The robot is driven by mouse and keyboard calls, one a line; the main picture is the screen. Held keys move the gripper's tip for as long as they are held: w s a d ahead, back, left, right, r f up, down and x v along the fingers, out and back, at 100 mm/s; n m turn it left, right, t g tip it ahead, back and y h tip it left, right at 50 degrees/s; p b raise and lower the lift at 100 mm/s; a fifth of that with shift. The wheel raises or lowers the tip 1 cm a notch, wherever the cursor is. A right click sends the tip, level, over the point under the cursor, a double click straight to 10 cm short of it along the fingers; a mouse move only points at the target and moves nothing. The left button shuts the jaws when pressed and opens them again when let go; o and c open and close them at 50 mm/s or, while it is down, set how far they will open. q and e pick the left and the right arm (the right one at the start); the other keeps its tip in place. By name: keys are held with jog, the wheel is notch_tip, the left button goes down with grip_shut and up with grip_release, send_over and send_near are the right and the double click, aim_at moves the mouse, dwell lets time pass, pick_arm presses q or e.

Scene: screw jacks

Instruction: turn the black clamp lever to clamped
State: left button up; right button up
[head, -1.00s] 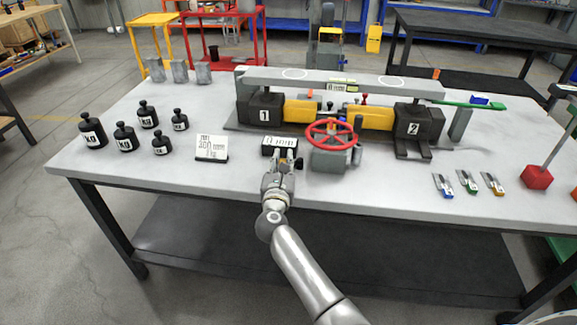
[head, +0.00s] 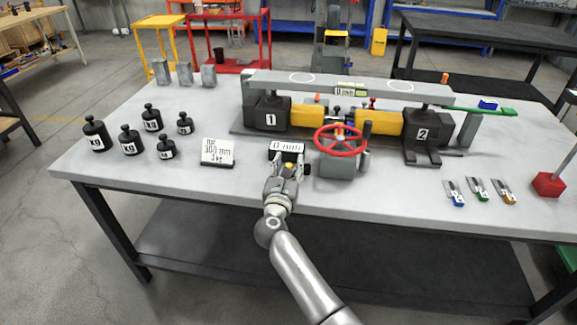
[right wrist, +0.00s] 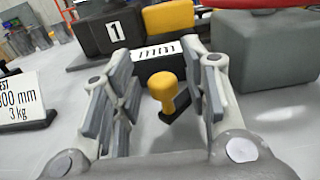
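A short yellow knob (right wrist: 165,88) with a dark bar (right wrist: 180,108) at its foot stands between my right fingers in the right wrist view. The bar may be the black clamp lever, but most of it is hidden and its setting cannot be read. My left gripper is out of view.
The red handwheel (head: 341,140) on its grey block (head: 337,167) stands right of the gripper. Black jacks 1 (head: 268,118) and 2 (head: 424,133) are behind, under a grey beam (head: 350,88). A sign (head: 217,152) and several black weights (head: 97,136) stand left.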

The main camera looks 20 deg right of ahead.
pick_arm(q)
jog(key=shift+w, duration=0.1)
pick_arm(e)
jog(key=shift+s, duration=0.1)
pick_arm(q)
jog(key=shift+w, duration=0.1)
pick_arm(e)
jog(key=v, duration=1.2)
